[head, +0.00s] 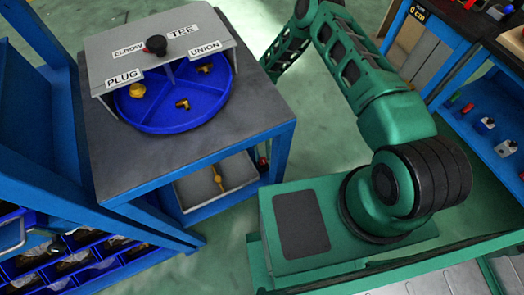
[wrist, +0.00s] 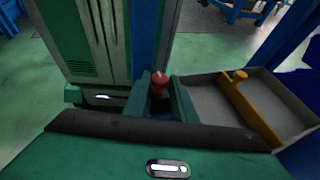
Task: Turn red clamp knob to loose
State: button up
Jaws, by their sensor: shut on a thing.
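The red clamp knob (wrist: 160,78) shows in the wrist view, between the two green fingers of my gripper (wrist: 161,90). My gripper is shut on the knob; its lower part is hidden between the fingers. The knob's turn position cannot be read. In the head view a small red part (head: 262,162) shows by the right side of the blue-legged table, probably the same knob. My gripper is hidden from the head view behind the table and my arm.
A grey tray (wrist: 205,92) with an orange bar (wrist: 248,108) lies right of my gripper. The table (head: 255,118) carries a blue round tray (head: 190,112) of brass fittings under a labelled grey cover (head: 110,58). Blue shelving (head: 473,125) stands at the right.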

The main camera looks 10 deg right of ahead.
jog(key=shift+w+f, duration=0.1)
jog(key=shift+w, duration=0.05)
jog(key=o, duration=1)
jog(key=shift+o, duration=0.2)
jog(key=a+v, duration=0.1)
jog(key=v, duration=0.9)
jog(key=shift+w+d, duration=0.3)
jog(key=shift+d, duration=0.2)
